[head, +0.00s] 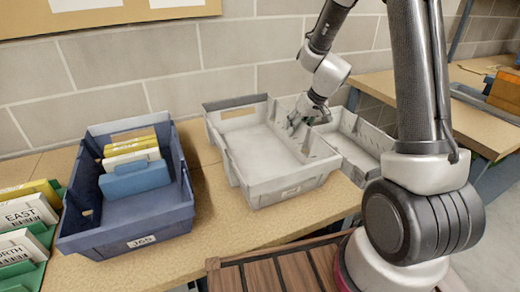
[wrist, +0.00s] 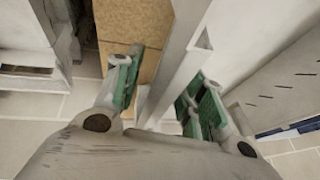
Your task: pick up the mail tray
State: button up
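A light grey mail tray (head: 266,190) stands empty at the middle of the table. A second, smaller-looking light grey tray (head: 362,158) stands to its right, partly behind my arm. My gripper (head: 302,122) is down at the middle tray's right back side, near the gap between the two trays. In the wrist view my gripper (wrist: 160,92) is open, with its green-padded fingers on either side of a pale tray wall (wrist: 180,50). I see gaps beside the wall, and cannot tell whether either finger touches it.
A dark blue tray (head: 78,222) holding yellow, white and blue folders stands at left. Green holders with labelled cards (head: 25,215) are at far left. A brick wall (head: 170,85) is close behind. Brown wooden slats (head: 285,275) lie below the table's front edge.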

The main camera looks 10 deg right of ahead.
grip_shut()
dwell(0.6)
